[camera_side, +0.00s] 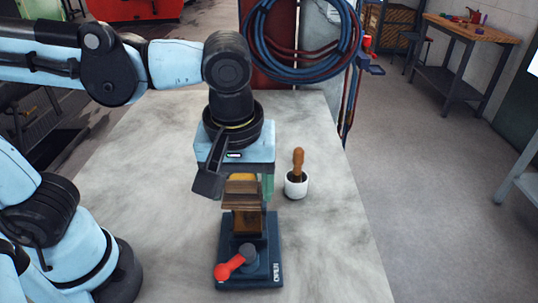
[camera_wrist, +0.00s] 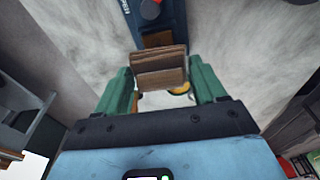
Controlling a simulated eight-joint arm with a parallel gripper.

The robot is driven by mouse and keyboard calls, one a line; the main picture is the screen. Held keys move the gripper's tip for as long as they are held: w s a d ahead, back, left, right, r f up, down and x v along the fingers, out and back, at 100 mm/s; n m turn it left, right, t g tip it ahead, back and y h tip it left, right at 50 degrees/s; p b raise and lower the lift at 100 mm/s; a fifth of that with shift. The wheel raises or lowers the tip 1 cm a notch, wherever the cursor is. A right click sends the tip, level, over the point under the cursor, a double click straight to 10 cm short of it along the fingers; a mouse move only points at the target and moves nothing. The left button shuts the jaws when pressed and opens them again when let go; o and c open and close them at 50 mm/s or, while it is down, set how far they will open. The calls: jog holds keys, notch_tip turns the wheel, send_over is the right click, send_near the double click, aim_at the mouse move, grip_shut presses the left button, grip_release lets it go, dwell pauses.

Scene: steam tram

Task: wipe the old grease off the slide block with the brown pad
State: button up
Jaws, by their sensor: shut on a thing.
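The brown pad (camera_side: 240,193) is between the green fingers of my gripper (camera_side: 246,186), which is shut on it. In the wrist view, the pad (camera_wrist: 160,68) spans the gap between both fingers (camera_wrist: 162,84), with a bit of yellow behind it. The slide block (camera_side: 249,222) is brown and sits on a dark blue base (camera_side: 265,262) directly below the pad. The pad hides its upper part, and I cannot tell whether they touch. In the wrist view, only a strip of the block (camera_wrist: 158,39) shows. Grease on it cannot be made out.
A red lever (camera_side: 229,268) sticks out at the base's near end. A white pot (camera_side: 296,187) with a wooden-handled tool (camera_side: 298,162) stands right of my gripper. The pale table (camera_side: 335,255) is clear at the right. Coiled hoses (camera_side: 305,62) hang beyond its far edge.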

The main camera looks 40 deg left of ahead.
aim_at(246, 230)
jog(key=shift+f, duration=3.9)
jog(key=shift+w+a+r, duration=0.1)
jog(key=shift+w+a, duration=0.15)
jog(key=shift+c, duration=0.4)
jog(key=shift+w+a+f, duration=0.25)
jog(key=shift+w, duration=0.05)
jog(key=shift+w+a, duration=2.55)
jog(key=shift+a, duration=0.25)
jog(key=shift+s+d, duration=3.15)
jog(key=shift+d, duration=0.25)
jog(key=shift+a+r, duration=0.1)
jog(key=shift+r, duration=4.1)
